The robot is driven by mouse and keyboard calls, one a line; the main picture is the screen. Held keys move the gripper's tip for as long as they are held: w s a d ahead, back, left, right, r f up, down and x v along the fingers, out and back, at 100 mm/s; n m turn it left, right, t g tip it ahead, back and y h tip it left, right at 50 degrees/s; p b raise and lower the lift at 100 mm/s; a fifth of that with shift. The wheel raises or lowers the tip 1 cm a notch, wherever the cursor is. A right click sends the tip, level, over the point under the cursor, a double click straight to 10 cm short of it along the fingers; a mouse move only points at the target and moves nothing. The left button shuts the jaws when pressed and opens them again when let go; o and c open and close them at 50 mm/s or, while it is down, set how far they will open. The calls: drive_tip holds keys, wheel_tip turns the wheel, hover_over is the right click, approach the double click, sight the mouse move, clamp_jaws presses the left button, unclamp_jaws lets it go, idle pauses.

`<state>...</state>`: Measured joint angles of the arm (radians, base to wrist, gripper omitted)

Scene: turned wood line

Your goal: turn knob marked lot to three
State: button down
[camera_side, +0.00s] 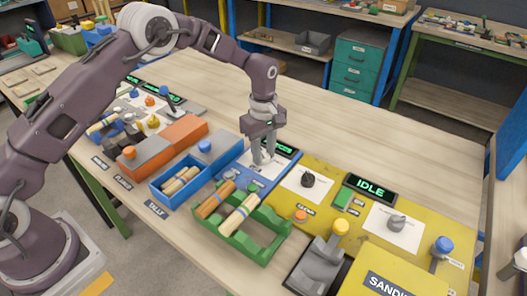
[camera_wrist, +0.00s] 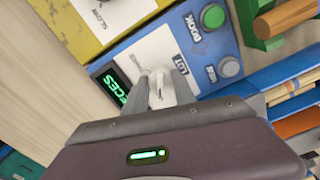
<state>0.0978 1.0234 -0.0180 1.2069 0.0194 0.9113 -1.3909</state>
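The lot knob stands on a white card on the blue panel (camera_wrist: 216,48), by the label LOT (camera_wrist: 181,64) in the wrist view. My gripper (camera_wrist: 161,92) is down at this card, with its two slim pale fingers around the spot of the knob. The fingers hide most of the knob, and its pointer and scale cannot be read. Whether they press on it or stand just apart, I cannot tell. In the side view my gripper (camera_side: 263,158) points down over the blue panel (camera_side: 232,165), in front of a lit green display (camera_side: 283,149).
On the blue panel are a green button (camera_wrist: 212,16) and a grey button (camera_wrist: 230,66). The yellow panel (camera_side: 440,262) at right has a black knob (camera_side: 307,180), a grey knob (camera_side: 397,222) and an IDLE display (camera_side: 370,188). A green rack (camera_side: 268,249) with wooden rods stands in front.

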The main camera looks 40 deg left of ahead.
drive_tip(key=shift+m, duration=0.3)
drive_tip(key=m, duration=1.1)
drive_tip(key=shift+m, duration=0.4)
drive_tip(key=m, duration=1.1)
drive_tip(key=shift+m, duration=0.4)
drive_tip(key=c, duration=1)
unclamp_jaws()
drive_tip(key=shift+r, duration=0.1)
